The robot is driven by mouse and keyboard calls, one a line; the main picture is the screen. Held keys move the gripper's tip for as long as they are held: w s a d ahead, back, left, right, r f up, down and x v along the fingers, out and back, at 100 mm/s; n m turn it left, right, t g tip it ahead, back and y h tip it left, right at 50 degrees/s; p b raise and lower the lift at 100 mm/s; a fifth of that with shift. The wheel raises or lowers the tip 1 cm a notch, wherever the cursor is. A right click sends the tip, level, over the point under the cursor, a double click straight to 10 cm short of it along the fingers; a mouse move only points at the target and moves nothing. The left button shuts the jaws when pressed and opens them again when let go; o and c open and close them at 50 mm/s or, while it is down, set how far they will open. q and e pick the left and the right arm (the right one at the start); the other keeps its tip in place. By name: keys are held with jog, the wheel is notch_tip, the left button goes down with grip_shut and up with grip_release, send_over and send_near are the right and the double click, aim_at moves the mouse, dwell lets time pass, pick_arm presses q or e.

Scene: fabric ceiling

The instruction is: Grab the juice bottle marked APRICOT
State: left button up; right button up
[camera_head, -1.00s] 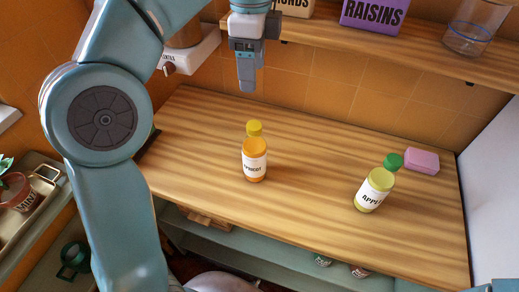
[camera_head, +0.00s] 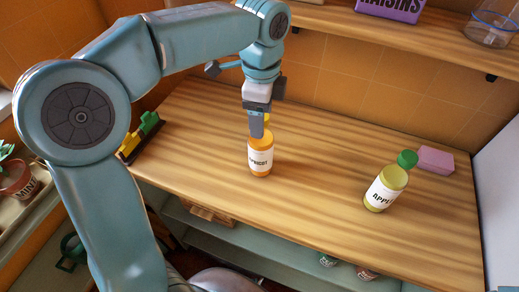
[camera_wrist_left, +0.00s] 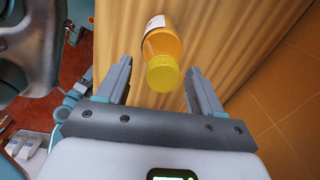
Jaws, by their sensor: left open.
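The apricot bottle (camera_head: 260,155) stands upright on the wooden counter, with orange juice, a yellow cap and a white label that is partly readable. In the left wrist view the bottle (camera_wrist_left: 163,45) lies ahead of and between the two open fingers, its yellow cap nearest. In the wrist view the left gripper (camera_wrist_left: 157,85) is open and empty. The right gripper is not in view.
A yellow-green apple bottle (camera_head: 385,188) with a green cap stands to the right, near a pink block (camera_head: 435,160). A shelf with a purple raisins box (camera_head: 392,8) and a glass jar (camera_head: 492,27) hangs above. The counter (camera_head: 320,195) between the bottles is clear.

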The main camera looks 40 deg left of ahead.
pick_arm(q)
jog(key=shift+w+d+f, duration=0.15)
jog(key=shift+w+f, duration=0.25)
jog(key=shift+f, duration=0.4)
jog(key=shift+s, duration=0.2)
jog(key=shift+s+r, duration=0.1)
jog(key=c, duration=0.4)
grip_shut()
